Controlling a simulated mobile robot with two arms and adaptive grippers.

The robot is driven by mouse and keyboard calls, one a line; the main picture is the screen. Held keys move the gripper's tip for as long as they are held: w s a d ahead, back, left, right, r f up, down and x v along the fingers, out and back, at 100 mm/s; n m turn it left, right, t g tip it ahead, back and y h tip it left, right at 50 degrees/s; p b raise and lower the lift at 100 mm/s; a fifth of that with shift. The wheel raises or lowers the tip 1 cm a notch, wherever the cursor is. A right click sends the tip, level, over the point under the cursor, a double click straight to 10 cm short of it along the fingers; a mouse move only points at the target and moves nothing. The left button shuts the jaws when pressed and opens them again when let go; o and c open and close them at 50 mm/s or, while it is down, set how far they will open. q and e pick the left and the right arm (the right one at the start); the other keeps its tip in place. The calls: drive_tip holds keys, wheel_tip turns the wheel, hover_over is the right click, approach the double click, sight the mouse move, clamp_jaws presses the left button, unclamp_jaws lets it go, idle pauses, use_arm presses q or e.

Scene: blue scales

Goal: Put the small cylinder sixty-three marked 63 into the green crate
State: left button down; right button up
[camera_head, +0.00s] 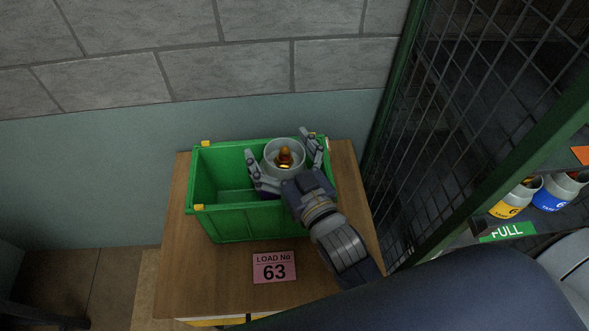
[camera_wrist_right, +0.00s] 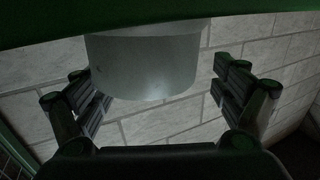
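The small cylinder (camera_head: 284,158) stands roughly upright in the right part of the green crate (camera_head: 234,224), its round grey collar and brass valve facing up. Its body is mostly hidden and no number on it can be read. My right gripper (camera_head: 284,160) is over the crate with one finger on each side of the collar. In the right wrist view the collar (camera_wrist_right: 150,65) sits between the spread fingers (camera_wrist_right: 160,98), with gaps at both sides, so the gripper is open around it. My left gripper is not in view.
The crate stands on a wooden table (camera_head: 207,279) with a pink "LOAD No 63" card (camera_head: 275,267) in front. A green-framed mesh cage (camera_head: 440,110) rises close at the right. Beyond it, yellow (camera_head: 512,203) and blue (camera_head: 556,192) cylinders stand by a "FULL" sign (camera_head: 507,231). The crate's left part is empty.

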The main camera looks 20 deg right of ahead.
drive_tip(key=shift+s+d+f+b, duration=0.1)
drive_tip(key=shift+s+f+b, duration=0.05)
drive_tip(key=shift+s+b, duration=0.5)
drive_tip(key=s+d+b, duration=0.2)
drive_tip(key=s+b, duration=0.1)
drive_tip(key=s, duration=0.7)
drive_tip(key=shift+s+r, duration=0.25)
